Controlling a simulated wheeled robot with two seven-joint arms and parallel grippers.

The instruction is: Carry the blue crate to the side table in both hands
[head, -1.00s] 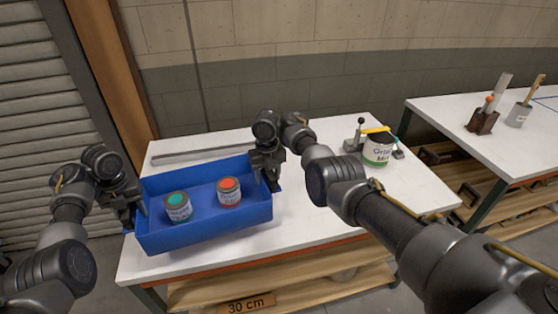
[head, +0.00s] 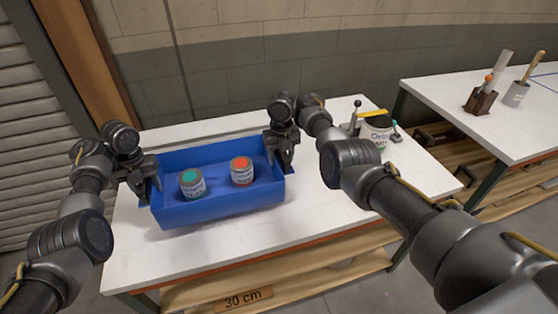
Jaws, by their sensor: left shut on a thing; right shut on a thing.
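The blue crate (head: 222,207) is in the middle-left of the head view, over the white table (head: 150,262). It holds a can with a green top (head: 193,183) and a can with a red-orange top (head: 241,170), both upright. My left gripper (head: 146,190) is shut on the crate's left end wall. My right gripper (head: 279,158) is shut on its right end wall. The crate looks roughly level. I cannot tell whether its underside touches the table. The fingertips are partly hidden against the crate's walls.
A large white can (head: 378,136) with a yellow-handled tool (head: 372,114) stands right of the crate. A second white table (head: 450,88) at the right carries a brown holder (head: 481,100) and a grey cup (head: 515,94). The near table's front strip is clear.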

